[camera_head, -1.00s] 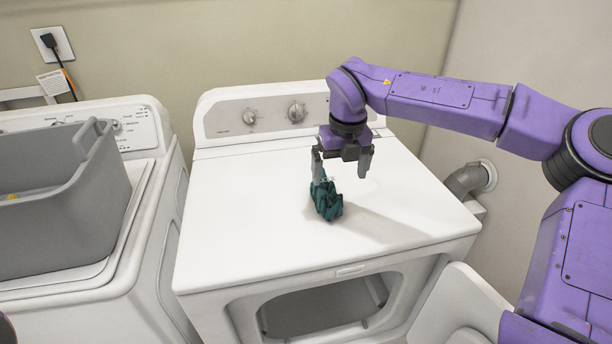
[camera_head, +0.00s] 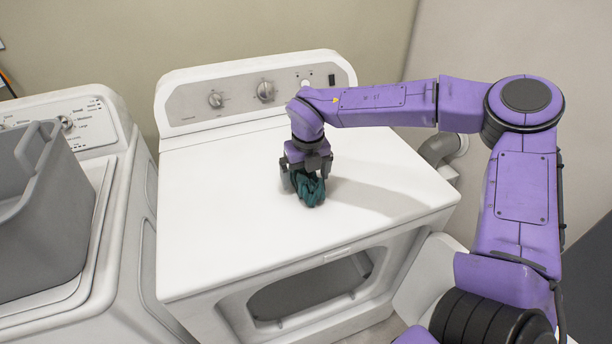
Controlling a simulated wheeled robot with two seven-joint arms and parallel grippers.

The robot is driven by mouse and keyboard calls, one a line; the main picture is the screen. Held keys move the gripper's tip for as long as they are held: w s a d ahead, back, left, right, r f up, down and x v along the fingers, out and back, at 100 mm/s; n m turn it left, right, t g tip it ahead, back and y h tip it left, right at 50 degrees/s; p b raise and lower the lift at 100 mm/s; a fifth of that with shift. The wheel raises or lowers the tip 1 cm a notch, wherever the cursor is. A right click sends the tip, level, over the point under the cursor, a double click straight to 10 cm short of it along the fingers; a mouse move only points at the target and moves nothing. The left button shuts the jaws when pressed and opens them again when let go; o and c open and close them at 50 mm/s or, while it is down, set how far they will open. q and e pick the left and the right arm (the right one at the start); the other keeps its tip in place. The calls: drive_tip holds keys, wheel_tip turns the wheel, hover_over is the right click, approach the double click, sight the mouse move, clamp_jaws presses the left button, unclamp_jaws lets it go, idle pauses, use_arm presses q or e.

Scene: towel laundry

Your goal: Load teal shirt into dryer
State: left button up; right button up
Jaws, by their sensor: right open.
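The teal shirt (camera_head: 309,188) is a small crumpled bundle on the white top of the dryer (camera_head: 225,215). My right gripper (camera_head: 307,178) is low over the shirt, its open fingers reaching down at the shirt's sides. The gripper partly hides the back of the shirt, and I cannot tell whether the fingers touch it. The dryer's front opening (camera_head: 310,290) is below the top's front edge, with its white door (camera_head: 428,270) swung open to the right. My left gripper is not in view.
A washer (camera_head: 115,190) stands left of the dryer with a grey basket (camera_head: 40,220) on it. A control panel (camera_head: 240,92) rises at the dryer's back. A grey vent pipe (camera_head: 440,148) is at the right wall. The dryer top around the shirt is clear.

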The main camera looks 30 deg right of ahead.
drive_tip(key=c, duration=1.3)
